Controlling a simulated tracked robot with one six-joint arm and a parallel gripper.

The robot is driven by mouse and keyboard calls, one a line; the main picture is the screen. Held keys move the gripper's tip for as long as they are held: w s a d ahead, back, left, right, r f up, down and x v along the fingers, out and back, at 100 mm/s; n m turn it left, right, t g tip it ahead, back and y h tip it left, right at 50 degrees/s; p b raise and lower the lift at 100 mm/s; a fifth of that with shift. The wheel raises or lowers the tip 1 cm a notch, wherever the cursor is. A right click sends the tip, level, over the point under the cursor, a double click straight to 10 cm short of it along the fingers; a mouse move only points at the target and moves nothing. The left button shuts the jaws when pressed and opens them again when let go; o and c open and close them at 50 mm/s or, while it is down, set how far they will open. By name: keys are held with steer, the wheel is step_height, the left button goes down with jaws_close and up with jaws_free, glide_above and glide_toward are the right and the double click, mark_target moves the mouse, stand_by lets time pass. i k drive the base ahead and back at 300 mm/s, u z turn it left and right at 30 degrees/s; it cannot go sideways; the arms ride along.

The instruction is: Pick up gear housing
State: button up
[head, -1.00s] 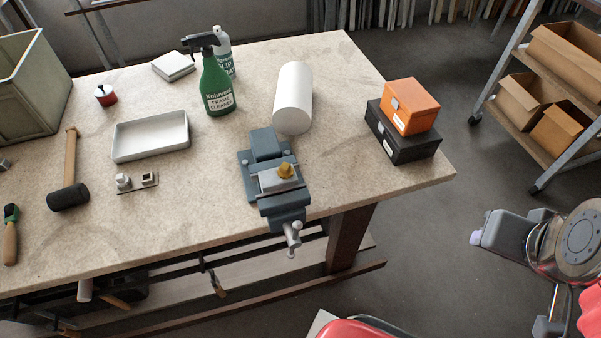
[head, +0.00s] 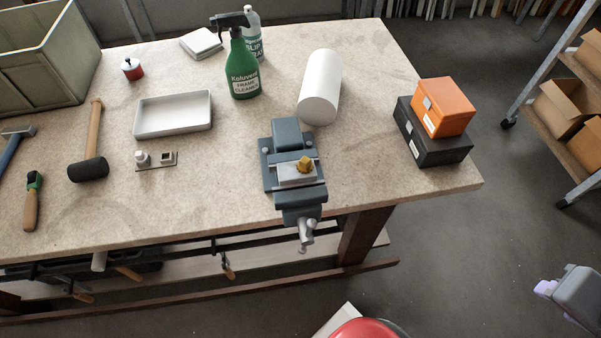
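A silver-grey block with a brass-coloured piece (head: 304,164) on it sits between the jaws of a blue-grey vise (head: 286,133) at the front of the workbench. It is likely the gear housing, but I cannot tell which part bears that name. My gripper (head: 556,302) is at the lower right edge of the head view, partly cut off. It is over the floor, well to the right of the bench and far from the vise. Pale purple tips show on it, but the gap between them is not clear. No held object shows.
On the bench (head: 230,200) are a white tray (head: 173,131), a small plate with two fittings (head: 156,160), a white roll (head: 319,88), a green spray bottle (head: 242,70), a mallet (head: 88,168), and an orange box (head: 443,107) on a black box (head: 432,147). A shelf rack stands right.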

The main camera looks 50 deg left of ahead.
mark_target(287, 172)
steer(key=z, duration=0.05)
steer(key=k, duration=1.6)
steer(key=u, duration=1.85)
steer(key=i, duration=0.9)
steer(key=u, duration=0.05)
